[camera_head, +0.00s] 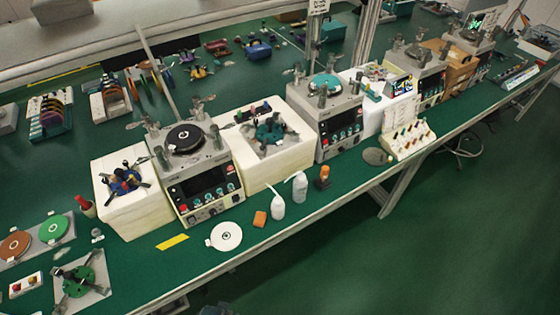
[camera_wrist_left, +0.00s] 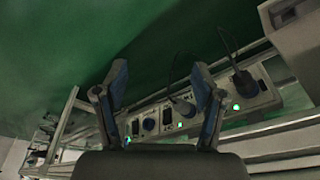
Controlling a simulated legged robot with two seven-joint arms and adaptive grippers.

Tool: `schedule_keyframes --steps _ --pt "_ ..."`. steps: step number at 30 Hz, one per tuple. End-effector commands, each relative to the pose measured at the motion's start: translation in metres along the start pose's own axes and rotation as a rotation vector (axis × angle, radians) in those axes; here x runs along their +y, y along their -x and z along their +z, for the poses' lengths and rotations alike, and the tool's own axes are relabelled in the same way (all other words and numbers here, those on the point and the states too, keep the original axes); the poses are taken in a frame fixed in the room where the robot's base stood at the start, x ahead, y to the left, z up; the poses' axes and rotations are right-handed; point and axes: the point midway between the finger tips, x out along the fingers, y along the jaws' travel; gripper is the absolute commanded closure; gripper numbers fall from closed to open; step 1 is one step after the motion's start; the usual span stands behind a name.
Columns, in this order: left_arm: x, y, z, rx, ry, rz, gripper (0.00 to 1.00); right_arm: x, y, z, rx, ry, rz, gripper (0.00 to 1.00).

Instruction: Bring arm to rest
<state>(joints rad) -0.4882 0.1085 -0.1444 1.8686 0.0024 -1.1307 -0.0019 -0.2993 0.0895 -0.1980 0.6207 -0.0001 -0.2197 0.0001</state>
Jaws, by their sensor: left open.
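In the left wrist view my left gripper (camera_wrist_left: 159,80) is open, its two fingers apart with nothing between them. Behind the fingers are a strip of power sockets (camera_wrist_left: 262,93) with plugs and green lights, and a dark green surface. Neither arm shows in the head view. The right gripper is in no view. In the head view the long green workbench (camera_head: 290,222) runs from lower left to upper right and carries lapping machines (camera_head: 208,186).
A white block (camera_head: 140,214) stands left of the nearest machine. The green floor (camera_head: 440,240) in front is mostly clear; a stool (camera_head: 463,143) stands there.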

Motion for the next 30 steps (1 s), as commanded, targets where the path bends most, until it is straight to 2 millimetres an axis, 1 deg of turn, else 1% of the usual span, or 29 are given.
schedule_keyframes --steps 1,2,3,5,6,8,9,11,12,15,18,19,22,30 --pt "0.002 -0.026 0.015 -0.021 -0.002 0.002 0.31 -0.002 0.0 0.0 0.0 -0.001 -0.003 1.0" --pt "0.003 -0.042 0.024 -0.029 -0.003 0.002 0.31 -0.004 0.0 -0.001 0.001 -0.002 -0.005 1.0" --pt "0.004 -0.064 0.039 -0.041 -0.005 0.004 0.31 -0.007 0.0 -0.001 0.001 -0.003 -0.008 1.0" --pt "0.006 -0.094 0.064 -0.058 -0.009 0.006 0.31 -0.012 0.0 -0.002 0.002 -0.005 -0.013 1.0" --pt "0.007 -0.112 0.082 -0.069 -0.011 0.007 0.31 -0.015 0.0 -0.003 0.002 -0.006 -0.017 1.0" --pt "0.009 -0.136 0.111 -0.084 -0.015 0.009 0.31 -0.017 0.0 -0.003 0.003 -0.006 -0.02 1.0" --pt "0.01 -0.149 0.132 -0.095 -0.018 0.01 0.31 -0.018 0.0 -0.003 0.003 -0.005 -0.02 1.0" --pt "0.01 -0.164 0.16 -0.109 -0.021 0.012 0.31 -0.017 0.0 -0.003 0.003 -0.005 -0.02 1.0" --pt "0.01 -0.172 0.179 -0.118 -0.023 0.013 0.31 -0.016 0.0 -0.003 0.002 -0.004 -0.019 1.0" --pt "0.01 -0.183 0.217 -0.133 -0.028 0.014 0.31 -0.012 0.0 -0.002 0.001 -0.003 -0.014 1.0" --pt "0.01 -0.187 0.242 -0.143 -0.031 0.015 0.31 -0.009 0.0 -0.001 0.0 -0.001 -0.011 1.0" --pt "0.01 -0.187 0.246 -0.145 -0.032 0.015 0.31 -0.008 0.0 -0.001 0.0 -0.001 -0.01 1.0" --pt "0.009 -0.188 0.255 -0.147 -0.033 0.015 0.31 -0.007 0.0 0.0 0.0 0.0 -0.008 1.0" --pt "0.009 -0.188 0.257 -0.148 -0.033 0.015 0.31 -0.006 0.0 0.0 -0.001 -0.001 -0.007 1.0"
